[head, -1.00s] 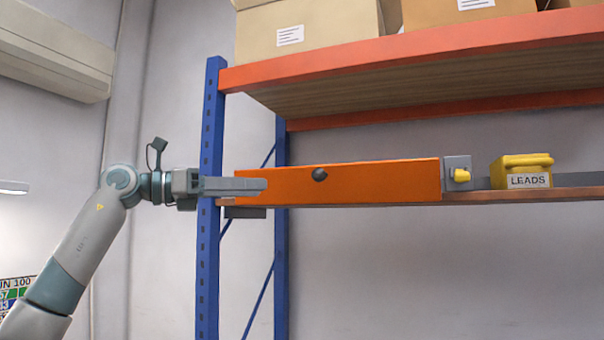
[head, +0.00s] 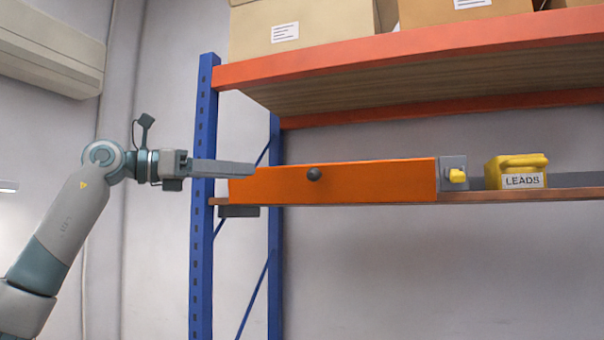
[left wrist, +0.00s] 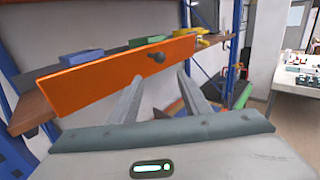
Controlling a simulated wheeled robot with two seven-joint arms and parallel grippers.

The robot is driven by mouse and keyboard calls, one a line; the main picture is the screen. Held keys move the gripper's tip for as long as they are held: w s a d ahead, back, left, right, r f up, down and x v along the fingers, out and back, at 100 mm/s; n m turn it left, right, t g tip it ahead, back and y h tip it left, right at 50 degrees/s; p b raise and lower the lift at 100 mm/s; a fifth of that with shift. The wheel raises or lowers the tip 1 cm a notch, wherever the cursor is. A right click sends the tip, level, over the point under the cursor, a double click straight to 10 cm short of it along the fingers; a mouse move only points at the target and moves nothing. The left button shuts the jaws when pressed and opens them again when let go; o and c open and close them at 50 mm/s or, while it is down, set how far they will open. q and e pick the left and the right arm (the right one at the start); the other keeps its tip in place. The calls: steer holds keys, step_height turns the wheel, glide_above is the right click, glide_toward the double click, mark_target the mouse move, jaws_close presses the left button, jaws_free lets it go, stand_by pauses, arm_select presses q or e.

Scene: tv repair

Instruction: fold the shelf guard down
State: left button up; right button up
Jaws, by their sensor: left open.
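The shelf guard is a long orange panel (head: 375,182) standing upright along the front edge of the lower shelf. It also shows in the left wrist view (left wrist: 105,75). A dark round knob (head: 314,174) sits on its front face, and also shows in the left wrist view (left wrist: 157,58). A yellow latch (head: 457,175) on a grey bracket is at the guard's right end. My left gripper (head: 250,168) is in front of the guard's left end, near its top edge. In the left wrist view its fingers (left wrist: 160,75) are apart and empty, short of the knob. My right gripper is out of view.
A yellow bin labelled LEADS (head: 516,172) stands right of the latch. A blue bin (left wrist: 82,57) is behind the guard. A blue rack post (head: 204,230) is close to my left wrist. The upper shelf (head: 420,55) holds boxes.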

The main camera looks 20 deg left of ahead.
mark_target(302, 175)
arm_select(q)
steer(key=shift+p+x, duration=2.4)
steer(key=shift+x, duration=5.1)
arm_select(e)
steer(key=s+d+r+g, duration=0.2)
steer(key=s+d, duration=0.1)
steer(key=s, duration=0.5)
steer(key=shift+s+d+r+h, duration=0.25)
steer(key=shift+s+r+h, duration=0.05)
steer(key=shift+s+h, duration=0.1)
arm_select(q)
jaws_close()
